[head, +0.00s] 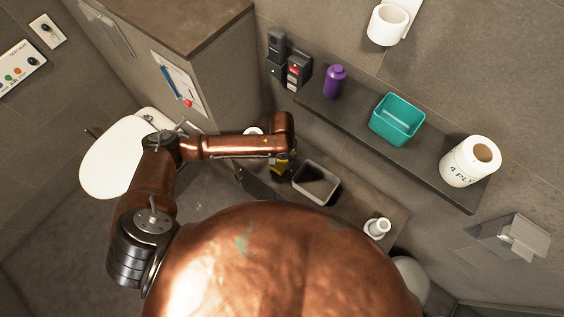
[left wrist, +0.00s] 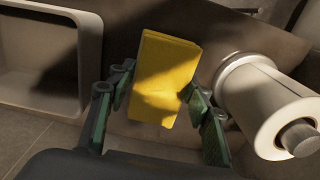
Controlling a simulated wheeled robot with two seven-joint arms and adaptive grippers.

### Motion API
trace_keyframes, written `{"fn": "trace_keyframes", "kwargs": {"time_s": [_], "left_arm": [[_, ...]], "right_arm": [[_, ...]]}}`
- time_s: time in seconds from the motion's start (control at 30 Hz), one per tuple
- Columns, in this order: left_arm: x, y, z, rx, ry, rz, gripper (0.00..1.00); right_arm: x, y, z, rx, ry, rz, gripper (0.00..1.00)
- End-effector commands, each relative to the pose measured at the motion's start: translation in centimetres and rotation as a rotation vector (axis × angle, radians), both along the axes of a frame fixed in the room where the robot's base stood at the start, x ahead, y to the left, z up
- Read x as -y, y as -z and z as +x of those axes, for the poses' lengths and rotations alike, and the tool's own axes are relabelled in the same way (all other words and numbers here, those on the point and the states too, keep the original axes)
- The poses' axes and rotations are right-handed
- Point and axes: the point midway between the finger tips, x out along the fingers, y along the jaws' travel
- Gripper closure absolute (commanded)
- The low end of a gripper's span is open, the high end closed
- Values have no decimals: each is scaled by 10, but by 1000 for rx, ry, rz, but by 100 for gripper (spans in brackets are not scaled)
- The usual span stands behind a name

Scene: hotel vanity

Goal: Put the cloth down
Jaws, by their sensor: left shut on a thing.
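The cloth is a folded yellow piece (left wrist: 165,70), upright between the green fingers of my left gripper (left wrist: 158,92) in the left wrist view. The gripper is shut on it. In the head view my left gripper (head: 284,163) is at the end of the copper arm, over the low ledge, and only a small yellow part of the cloth (head: 278,169) shows under it. I cannot tell whether the cloth's lower edge touches the ledge. My right gripper is not in view.
A grey open tray (head: 330,197) lies right of the cloth on the low ledge (head: 352,228); a white roll (left wrist: 240,95) stands close on its other side. Above hangs a dark shelf (head: 425,172) with a purple bottle (head: 335,82), teal basket (head: 397,120) and paper roll (head: 470,161).

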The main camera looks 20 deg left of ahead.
Motion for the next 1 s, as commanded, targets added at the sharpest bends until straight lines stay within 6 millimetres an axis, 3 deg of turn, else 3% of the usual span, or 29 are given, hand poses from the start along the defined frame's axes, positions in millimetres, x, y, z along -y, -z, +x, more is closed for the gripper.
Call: {"fn": "trace_keyframes", "kwargs": {"time_s": [0.03,0.13,0.5,0.53,0.77,1.0], "left_arm": [[0,14,-3,-6,2,2,84],[-1,28,-2,-5,1,2,84],[0,30,-3,-3,0,1,84],[0,30,-2,-3,0,1,53],[-1,30,-2,-3,1,1,37],[-1,30,-2,-3,1,1,36]], "right_arm": [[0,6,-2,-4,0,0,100],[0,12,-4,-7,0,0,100],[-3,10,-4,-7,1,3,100],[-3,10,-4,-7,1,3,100],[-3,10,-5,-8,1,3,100],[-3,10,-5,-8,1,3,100]]}}
